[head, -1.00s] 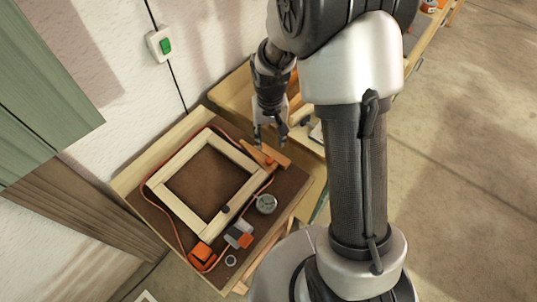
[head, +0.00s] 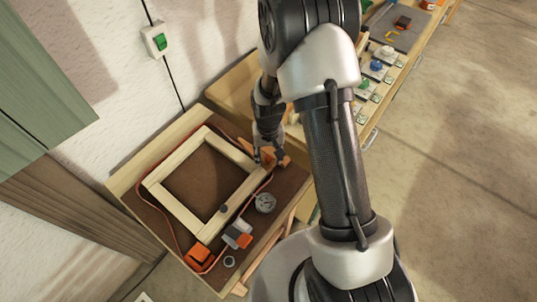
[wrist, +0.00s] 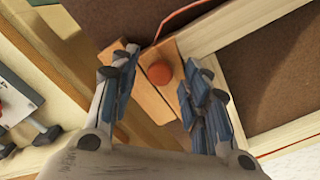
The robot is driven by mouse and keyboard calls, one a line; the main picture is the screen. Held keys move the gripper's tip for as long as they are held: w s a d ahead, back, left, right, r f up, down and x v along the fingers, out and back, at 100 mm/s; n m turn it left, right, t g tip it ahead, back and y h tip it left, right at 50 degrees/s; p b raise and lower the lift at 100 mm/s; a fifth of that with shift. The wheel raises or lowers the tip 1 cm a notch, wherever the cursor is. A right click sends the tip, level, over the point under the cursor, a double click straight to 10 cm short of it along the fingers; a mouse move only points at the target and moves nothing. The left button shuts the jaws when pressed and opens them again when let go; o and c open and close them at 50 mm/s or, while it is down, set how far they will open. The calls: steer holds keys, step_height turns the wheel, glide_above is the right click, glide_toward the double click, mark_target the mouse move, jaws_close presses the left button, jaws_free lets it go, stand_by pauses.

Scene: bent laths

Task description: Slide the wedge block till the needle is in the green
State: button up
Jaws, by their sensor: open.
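The wooden wedge block, with an orange-red knob, shows in the wrist view (wrist: 157,100) between my open fingers. My gripper (wrist: 160,75) straddles it with one finger on each side; I cannot tell whether either finger touches it. In the head view my gripper (head: 270,157) is low over the wedge block (head: 284,160) at the frame's upper right corner and partly covers it. The round dial gauge (head: 265,202) lies right of the frame. Its needle and any green zone are too small to read. The pale wooden lath frame (head: 168,203) lies on a brown board.
A red-orange strap (head: 157,213) runs around the frame. An orange block (head: 199,256), a grey and orange clamp (head: 238,236) and a ring (head: 230,262) lie near the front. A bench with tools (head: 385,60) stands behind at right. A green-button switch (head: 158,41) is on the wall.

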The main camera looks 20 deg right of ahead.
jaws_close()
stand_by(0.3)
stand_by(0.3)
